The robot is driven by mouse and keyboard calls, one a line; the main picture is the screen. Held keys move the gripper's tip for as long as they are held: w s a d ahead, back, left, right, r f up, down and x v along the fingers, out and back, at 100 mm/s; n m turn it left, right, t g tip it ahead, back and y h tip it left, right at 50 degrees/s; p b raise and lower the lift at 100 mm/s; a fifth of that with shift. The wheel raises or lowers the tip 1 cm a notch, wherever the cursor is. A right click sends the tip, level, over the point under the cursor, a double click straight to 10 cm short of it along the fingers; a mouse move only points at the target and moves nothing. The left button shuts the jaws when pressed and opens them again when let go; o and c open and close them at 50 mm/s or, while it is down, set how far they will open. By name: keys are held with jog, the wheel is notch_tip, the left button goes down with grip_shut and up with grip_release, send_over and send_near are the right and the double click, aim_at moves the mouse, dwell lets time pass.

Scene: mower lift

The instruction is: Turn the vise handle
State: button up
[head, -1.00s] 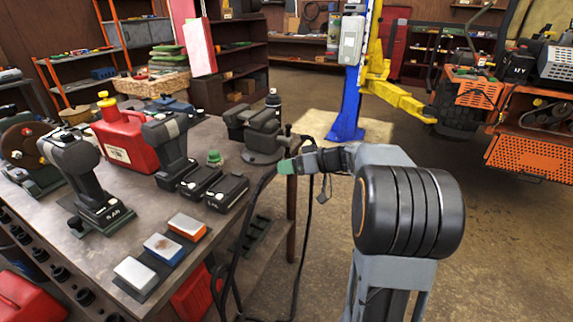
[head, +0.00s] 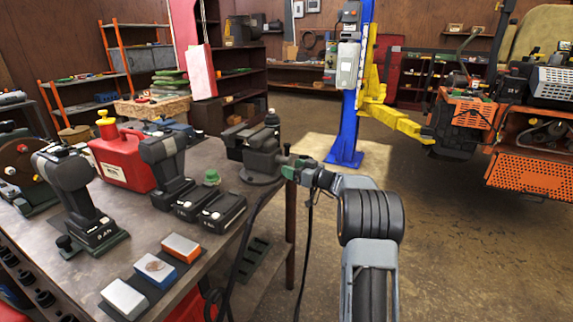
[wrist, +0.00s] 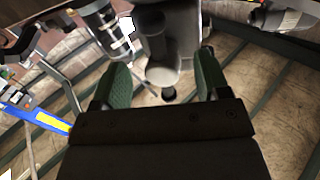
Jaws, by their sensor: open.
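The dark grey vise (head: 262,162) is mounted at the right corner of the workbench. My gripper (head: 289,171) is at the vise's right side, at its screw end, with green-padded fingers. In the wrist view my gripper (wrist: 163,68) is open, a green finger on each side of the vise's grey rounded screw end (wrist: 163,74). A small dark knob (wrist: 168,95), perhaps an end of the handle, shows just below it. The rest of the handle is hard to make out. I cannot tell whether either finger touches the vise.
The workbench (head: 205,262) holds black battery packs (head: 222,213), a red fuel can (head: 125,163), power tools and sharpening blocks. A black cable hangs by the bench's right edge. A blue lift post (head: 351,110) stands behind. The floor (head: 450,230) at right is clear.

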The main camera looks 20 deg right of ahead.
jog(key=shift+p+x, duration=0.3)
jog(key=shift+x, duration=1.45)
jog(key=c, duration=0.9)
